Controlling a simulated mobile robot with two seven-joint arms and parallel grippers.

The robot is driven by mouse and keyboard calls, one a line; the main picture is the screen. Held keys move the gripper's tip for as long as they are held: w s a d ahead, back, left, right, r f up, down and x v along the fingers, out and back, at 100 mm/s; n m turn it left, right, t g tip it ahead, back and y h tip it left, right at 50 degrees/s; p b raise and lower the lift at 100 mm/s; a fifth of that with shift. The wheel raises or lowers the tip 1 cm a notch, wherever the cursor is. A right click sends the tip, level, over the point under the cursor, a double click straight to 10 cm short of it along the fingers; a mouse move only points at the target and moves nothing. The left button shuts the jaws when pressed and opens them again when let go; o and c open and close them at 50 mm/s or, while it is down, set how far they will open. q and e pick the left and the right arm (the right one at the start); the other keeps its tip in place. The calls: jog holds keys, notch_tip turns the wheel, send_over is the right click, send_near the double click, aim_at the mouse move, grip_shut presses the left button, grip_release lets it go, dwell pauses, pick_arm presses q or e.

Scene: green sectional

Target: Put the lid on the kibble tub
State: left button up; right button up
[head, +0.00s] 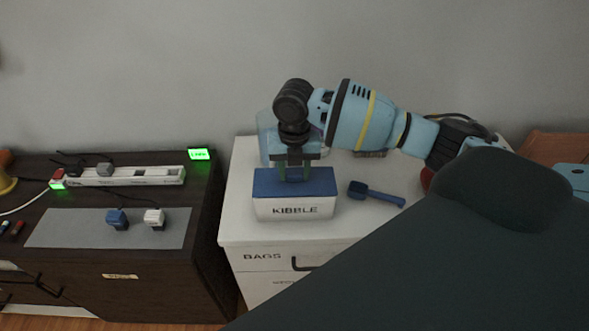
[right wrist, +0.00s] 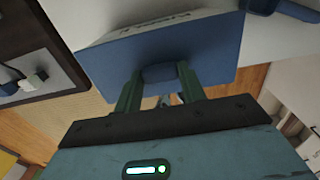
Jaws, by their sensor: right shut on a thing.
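The white kibble tub (head: 293,209), lettered KIBBLE, stands on the white cabinet top. The blue lid (head: 262,186) lies over the top of the tub, roughly lined up with it; I cannot tell whether it is fully seated. My right gripper (head: 295,174) points down from above and is shut on the lid's raised handle. In the right wrist view the fingers (right wrist: 160,88) pinch the handle, and the lid (right wrist: 205,55) spans in front of the lettered tub wall (right wrist: 150,25). My left gripper is not in view.
A blue scoop (head: 376,194) lies right of the tub on the cabinet (head: 240,205). A clear bluish container (head: 265,140) stands behind the tub, partly hidden by my arm. A dark desk at left holds a power strip (head: 150,176) and plugs on a grey mat (head: 75,228).

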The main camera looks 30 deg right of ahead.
jog(key=shift+f, duration=0.2)
dwell(0.6)
jog(key=o, duration=1.1)
jog(key=shift+c, duration=0.2)
jog(key=shift+o, duration=0.3)
jog(key=o, duration=0.4)
